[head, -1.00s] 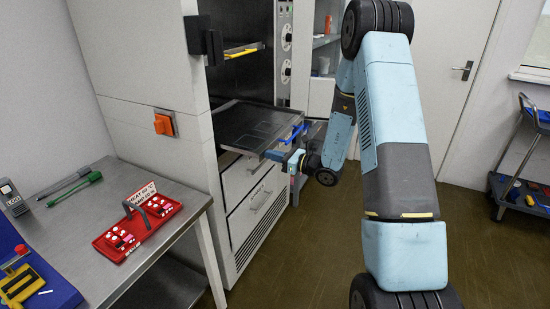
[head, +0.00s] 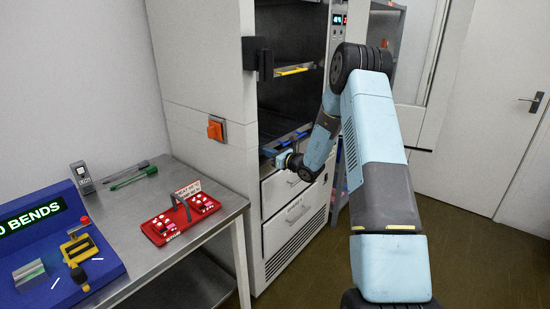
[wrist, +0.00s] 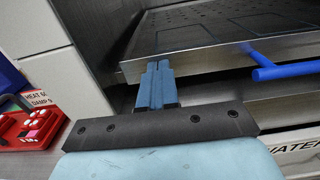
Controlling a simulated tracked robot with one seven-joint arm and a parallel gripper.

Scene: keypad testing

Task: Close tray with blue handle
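The dark metal tray (wrist: 215,57) with the blue handle (wrist: 285,71) fills the upper part of the wrist view. Its blue handle also shows in the head view (head: 292,138), at the tall cabinet's opening. The tray is mostly inside, with its front edge near the opening. My gripper (wrist: 156,68) is shut and empty, its two blue fingers together. The fingertips are at the tray's front edge, left of the handle, and seem to touch it. In the head view my gripper (head: 268,152) is small and partly hides the tray front.
A tray with a yellow handle (head: 292,71) sits higher in the cabinet. Drawers (head: 290,222) are below. A black latch block (head: 258,58) and an orange switch (head: 216,129) are on the left. A steel table (head: 150,262) with a red device (head: 181,217) stands left. Floor right is clear.

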